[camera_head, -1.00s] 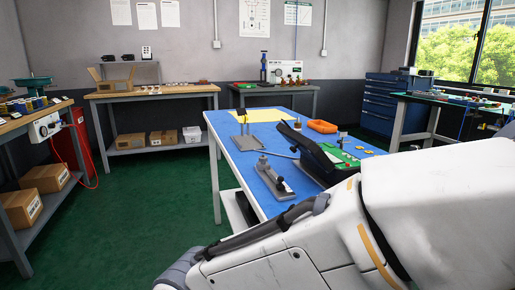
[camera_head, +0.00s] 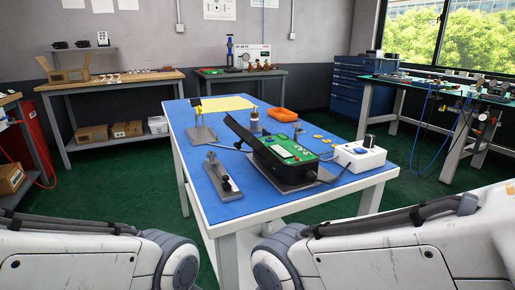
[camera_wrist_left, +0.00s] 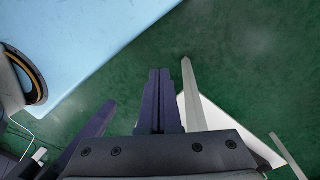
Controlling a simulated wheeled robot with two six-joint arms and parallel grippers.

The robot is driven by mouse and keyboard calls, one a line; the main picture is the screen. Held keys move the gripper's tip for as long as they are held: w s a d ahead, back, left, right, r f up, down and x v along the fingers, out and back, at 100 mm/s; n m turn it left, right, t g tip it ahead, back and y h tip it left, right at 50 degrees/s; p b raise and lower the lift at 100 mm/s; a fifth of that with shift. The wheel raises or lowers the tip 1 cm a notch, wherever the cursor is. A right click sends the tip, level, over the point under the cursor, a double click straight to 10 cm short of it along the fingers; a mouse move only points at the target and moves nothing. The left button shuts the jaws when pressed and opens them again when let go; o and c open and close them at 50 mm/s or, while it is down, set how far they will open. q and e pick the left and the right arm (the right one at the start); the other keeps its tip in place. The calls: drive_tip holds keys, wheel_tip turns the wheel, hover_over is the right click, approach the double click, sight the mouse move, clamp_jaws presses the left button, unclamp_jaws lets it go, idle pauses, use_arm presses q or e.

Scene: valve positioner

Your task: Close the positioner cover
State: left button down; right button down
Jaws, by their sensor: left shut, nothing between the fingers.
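The positioner (camera_head: 283,157) is a black box with a green board inside, on the blue-topped table in the head view. Its black cover (camera_head: 249,136) stands open, tilted up and to the left. My left gripper (camera_wrist_left: 160,76) shows in the left wrist view, with its fingers together and nothing between them. It hangs over the green floor, to the right of a pale blue surface's edge, apart from the positioner. Both of my arms come in low at the front of the head view, with their grippers out of sight. My right gripper shows in neither view.
The table (camera_head: 259,205) also carries a clamp fixture (camera_head: 222,178) left of the positioner, a white box with a knob (camera_head: 359,155) at right, an orange tray (camera_head: 282,115) and a yellow sheet (camera_head: 227,103). Green floor (camera_head: 120,185) is clear to the left.

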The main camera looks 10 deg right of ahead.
use_arm(q)
drive_tip(key=w+r+n+g+h+p, duration=0.2)
drive_tip(key=w+r+n+h+p, duration=0.2)
drive_tip(key=r+n+p, duration=0.4)
drive_tip(key=w+r+n+g+h+p, duration=0.35)
drive_tip(key=r+n+p, duration=0.3)
drive_tip(key=p, duration=0.35)
drive_tip(key=w+a+r+n+t+h+p, duration=0.35)
drive_tip(key=w+n+t+h, duration=0.2)
drive_tip(key=w+n, duration=0.2)
drive_tip(key=w+a+r+n+t+h+p, duration=0.2)
drive_tip(key=w+a+n+t+h+p, duration=0.15)
drive_tip(key=w+n+t, duration=0.4)
drive_tip(key=w+d, duration=0.1)
drive_tip(key=d, duration=0.2)
drive_tip(key=w+d+m, duration=0.1)
drive_tip(key=d, duration=0.2)
drive_tip(key=w+d+m+g, duration=0.1)
drive_tip(key=d, duration=0.2)
drive_tip(key=shift+w+d+r, duration=0.1)
drive_tip(key=shift+w, duration=0.2)
drive_tip(key=shift+w+d+r+p, duration=0.15)
drive_tip(key=shift+d+r+p, duration=0.2)
drive_tip(key=shift+r, duration=0.2)
drive_tip(key=shift+w+d+r+p, duration=0.1)
drive_tip(key=shift+d+r+p, duration=0.2)
drive_tip(key=shift+r, duration=0.2)
drive_tip(key=shift+w+d+r, duration=0.15)
drive_tip(key=shift+d+r, duration=0.25)
drive_tip(key=shift+d, duration=0.05)
